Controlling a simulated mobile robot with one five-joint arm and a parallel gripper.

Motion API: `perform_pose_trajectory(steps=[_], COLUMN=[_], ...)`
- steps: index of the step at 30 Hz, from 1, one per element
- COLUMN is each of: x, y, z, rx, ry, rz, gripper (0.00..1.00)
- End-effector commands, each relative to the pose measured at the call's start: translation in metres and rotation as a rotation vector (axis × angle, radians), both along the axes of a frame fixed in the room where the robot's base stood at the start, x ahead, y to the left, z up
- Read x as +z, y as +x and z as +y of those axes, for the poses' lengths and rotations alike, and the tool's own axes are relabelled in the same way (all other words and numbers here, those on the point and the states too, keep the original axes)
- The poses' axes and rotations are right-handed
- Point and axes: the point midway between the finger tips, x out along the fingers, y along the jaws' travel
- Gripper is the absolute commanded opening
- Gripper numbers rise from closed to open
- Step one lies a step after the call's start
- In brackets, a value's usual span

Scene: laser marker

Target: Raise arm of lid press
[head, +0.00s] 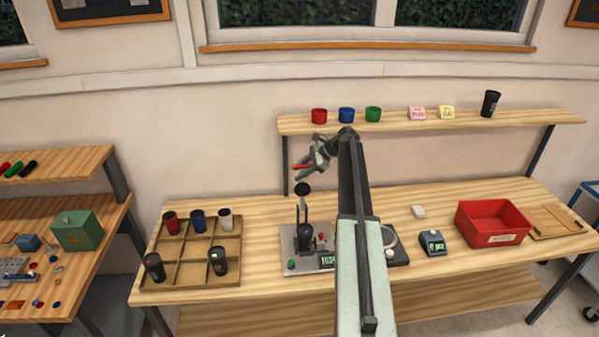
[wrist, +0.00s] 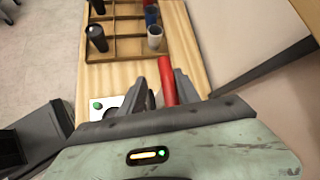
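The press-like device (head: 290,262) stands on the bench, with a grey base, a dark upright, a black cylinder, a display and a green button. A black disc (head: 302,188) shows above its upright; I take it as part of the device. A red bar (head: 297,167) lies between the fingers. In the wrist view the red bar (wrist: 166,78) is close to the right finger, with a gap to the left one, so the gripper looks open. Whether the bar joins the press arm is unclear.
A wooden divided tray (head: 190,245) with several cups stands left of the device. A shelf (head: 400,125) with coloured cups runs behind, close to my gripper. A red bin (head: 492,222) and a small display unit (head: 432,243) stand to the right. My arm hides the bench middle.

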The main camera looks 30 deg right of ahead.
Motion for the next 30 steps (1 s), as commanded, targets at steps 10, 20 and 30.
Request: perform_pose_trajectory(steps=[10, 20, 30], x=[0.048, 0.045, 0.038], y=[-0.033, -0.035, -0.038], z=[-0.035, -0.038, 0.004], rx=[-0.002, -0.003, 0.083], ry=[-0.001, -0.002, -0.065], rz=[0.001, 0.0, -0.007], gripper=[0.38, 0.38, 0.38])
